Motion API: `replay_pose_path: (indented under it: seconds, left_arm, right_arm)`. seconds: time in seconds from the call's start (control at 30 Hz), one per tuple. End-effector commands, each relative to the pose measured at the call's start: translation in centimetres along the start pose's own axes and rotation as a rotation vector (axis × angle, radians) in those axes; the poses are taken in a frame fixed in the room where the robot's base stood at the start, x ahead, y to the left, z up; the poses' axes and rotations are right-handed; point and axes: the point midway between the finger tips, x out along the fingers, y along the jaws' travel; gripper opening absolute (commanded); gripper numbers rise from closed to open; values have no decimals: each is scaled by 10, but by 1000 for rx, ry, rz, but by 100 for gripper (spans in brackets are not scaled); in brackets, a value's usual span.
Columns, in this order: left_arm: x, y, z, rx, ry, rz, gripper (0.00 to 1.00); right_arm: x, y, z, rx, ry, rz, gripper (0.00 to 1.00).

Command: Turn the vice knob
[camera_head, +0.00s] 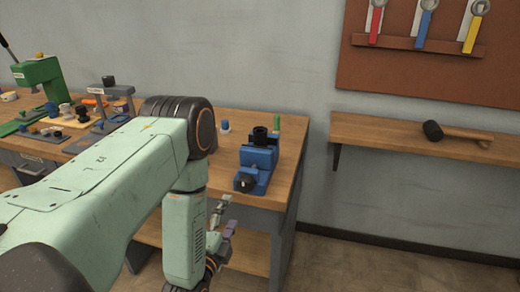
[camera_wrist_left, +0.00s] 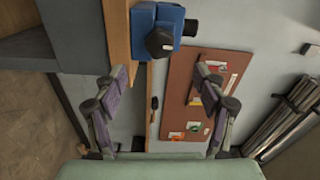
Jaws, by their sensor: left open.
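The blue vice (camera_head: 262,160) stands on the right end of the wooden workbench, near its front edge. Its dark vice knob (camera_head: 245,183) faces the front. In the left wrist view, which is turned on its side, the knob (camera_wrist_left: 159,43) shows as a dark faceted end on the blue vice (camera_wrist_left: 170,15). My left gripper (camera_head: 227,214) is in front of the bench and lower than the knob, apart from it. In the left wrist view its fingers (camera_wrist_left: 162,74) are spread wide and empty, with the knob beyond the gap between them. My right gripper is out of view.
A green press (camera_head: 40,78) and several small parts crowd the workbench's left side. A small blue-topped item (camera_head: 224,127) and a green cylinder (camera_head: 276,124) stand near the vice. A wall shelf (camera_head: 390,133) to the right holds a mallet (camera_head: 434,131), below a tool board (camera_head: 400,65).

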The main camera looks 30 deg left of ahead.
Motion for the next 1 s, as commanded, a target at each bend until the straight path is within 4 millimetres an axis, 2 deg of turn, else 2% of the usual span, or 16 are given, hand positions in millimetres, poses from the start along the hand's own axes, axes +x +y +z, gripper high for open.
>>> replay_pose_path:
  seconds: [0.13, 0.27, 0.53, 0.8, 1.0]
  left_arm:
    - [10, -3, 0, -9, -3, -34, 71]
    - [25, -10, 1, -71, -8, -81, 71]
    - [39, -14, 0, -597, 10, -82, 71]
    - [39, -6, -2, -1154, 10, -29, 71]
    - [38, -1, -3, -1409, 1, -4, 71]
  right_arm:
    - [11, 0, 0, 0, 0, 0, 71]
    - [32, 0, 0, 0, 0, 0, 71]
    - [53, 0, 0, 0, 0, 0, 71]
    - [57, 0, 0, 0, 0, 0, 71]
    - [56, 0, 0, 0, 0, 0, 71]
